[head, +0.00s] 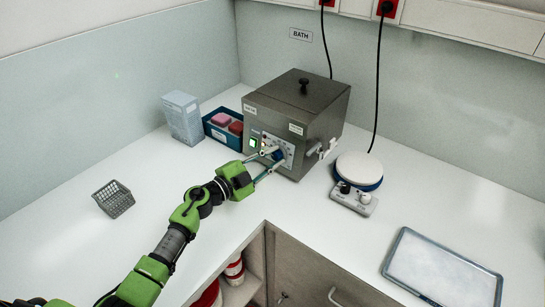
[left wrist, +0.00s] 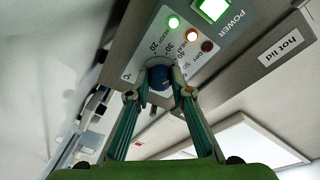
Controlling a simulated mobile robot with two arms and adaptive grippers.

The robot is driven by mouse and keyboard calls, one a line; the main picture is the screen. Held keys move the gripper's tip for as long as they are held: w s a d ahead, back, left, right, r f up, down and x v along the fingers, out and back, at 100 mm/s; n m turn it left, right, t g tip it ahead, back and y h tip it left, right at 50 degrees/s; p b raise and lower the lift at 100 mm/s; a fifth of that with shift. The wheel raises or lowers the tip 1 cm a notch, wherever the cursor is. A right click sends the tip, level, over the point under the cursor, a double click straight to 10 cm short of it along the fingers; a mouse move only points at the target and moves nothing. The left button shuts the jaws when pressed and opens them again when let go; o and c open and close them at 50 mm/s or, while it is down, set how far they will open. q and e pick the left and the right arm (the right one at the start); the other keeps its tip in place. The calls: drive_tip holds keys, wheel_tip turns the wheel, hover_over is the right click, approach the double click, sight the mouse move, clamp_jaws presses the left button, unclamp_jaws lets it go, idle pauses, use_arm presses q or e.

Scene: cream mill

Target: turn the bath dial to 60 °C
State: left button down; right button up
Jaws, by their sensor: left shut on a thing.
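The bath (head: 285,130) is a grey metal box with a black-knobbed lid, standing against the back corner under a BATH sign. Its blue dial (head: 278,156) is on the front face. My left gripper (head: 271,162) reaches it from the left and is shut on it. In the left wrist view the two fingertips (left wrist: 161,88) sit on either side of the blue dial (left wrist: 159,73). A white scale (left wrist: 160,48) with °C and numbers including 20, 30 and 40 surrounds it. The dial's pointer cannot be made out, so its setting is unclear. My right gripper is not in view.
Green and orange lamps glow beside the scale, near a lit green power switch (left wrist: 212,9). A tap (head: 322,149) projects from the bath's right side, near a white-topped round device (head: 359,167). A blue box (head: 222,128) stands left; a wire basket (head: 114,199) is farther left.

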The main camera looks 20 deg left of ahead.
use_arm(q)
drive_tip(key=m+p, duration=0.1)
drive_tip(key=m, duration=0.2)
drive_tip(key=m+g+p, duration=0.1)
drive_tip(key=m, duration=0.1)
drive_tip(key=shift+a+r+m, duration=0.1)
drive_tip(key=shift+r+m, duration=0.1)
drive_tip(key=shift+m, duration=0.2)
drive_tip(key=m+g+p, duration=0.1)
drive_tip(key=m+p, duration=0.1)
drive_tip(key=m, duration=0.2)
drive_tip(key=shift+m+p, duration=0.3)
drive_tip(key=shift+p, duration=0.05)
drive_tip(key=shift+f+y, duration=0.1)
drive_tip(key=shift+y, duration=0.2)
drive_tip(key=c, duration=1.8)
unclamp_jaws()
drive_tip(key=v, duration=1.2)
